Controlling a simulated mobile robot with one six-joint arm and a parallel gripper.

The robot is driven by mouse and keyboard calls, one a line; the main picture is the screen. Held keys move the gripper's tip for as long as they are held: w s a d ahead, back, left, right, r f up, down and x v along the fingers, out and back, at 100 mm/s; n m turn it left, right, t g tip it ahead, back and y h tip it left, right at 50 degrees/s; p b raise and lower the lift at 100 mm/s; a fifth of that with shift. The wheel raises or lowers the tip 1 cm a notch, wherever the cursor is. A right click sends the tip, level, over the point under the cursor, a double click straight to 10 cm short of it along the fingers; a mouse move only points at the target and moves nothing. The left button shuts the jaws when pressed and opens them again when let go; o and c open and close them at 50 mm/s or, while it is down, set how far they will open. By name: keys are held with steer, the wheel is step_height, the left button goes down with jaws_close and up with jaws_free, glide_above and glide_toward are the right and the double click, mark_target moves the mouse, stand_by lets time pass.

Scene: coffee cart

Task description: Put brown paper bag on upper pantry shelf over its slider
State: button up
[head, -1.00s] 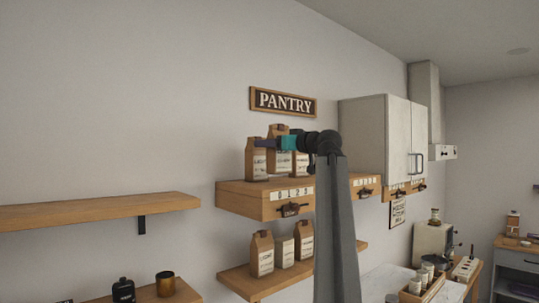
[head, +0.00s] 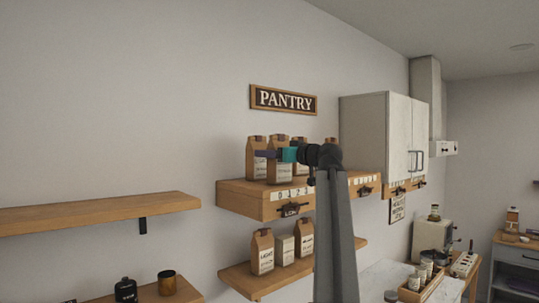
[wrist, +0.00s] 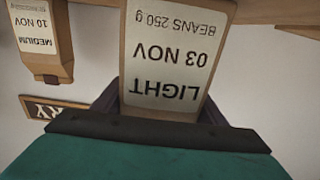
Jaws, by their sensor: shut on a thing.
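The brown paper bag (head: 280,172) is in my gripper (head: 268,155), which is shut around its upper part. The bag is upright at the front of the upper pantry shelf (head: 240,199), between other bags. Its base appears at or just above the shelf top; contact is unclear. In the wrist view, the held bag (wrist: 172,50) appears upside down, with its label reading LIGHT, 03 NOV. The gripper's fingertips are partly hidden by the bag. A slider (head: 291,210) with a dark handle is on the shelf front below the bag, under number tiles.
A similar bag (head: 256,158) stands left of the held one, and others stand behind and to the right. One labelled MEDIUM (wrist: 42,38) shows in the wrist view. A lower shelf (head: 240,280) holds several bags. A white cabinet (head: 365,135) is at right.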

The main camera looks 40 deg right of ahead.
steer(key=shift+f, duration=0.1)
steer(key=o, duration=1.3)
steer(key=shift+c, duration=0.2)
steer(key=s+b, duration=0.6)
steer(key=s, duration=0.6)
steer(key=shift+a, duration=0.45)
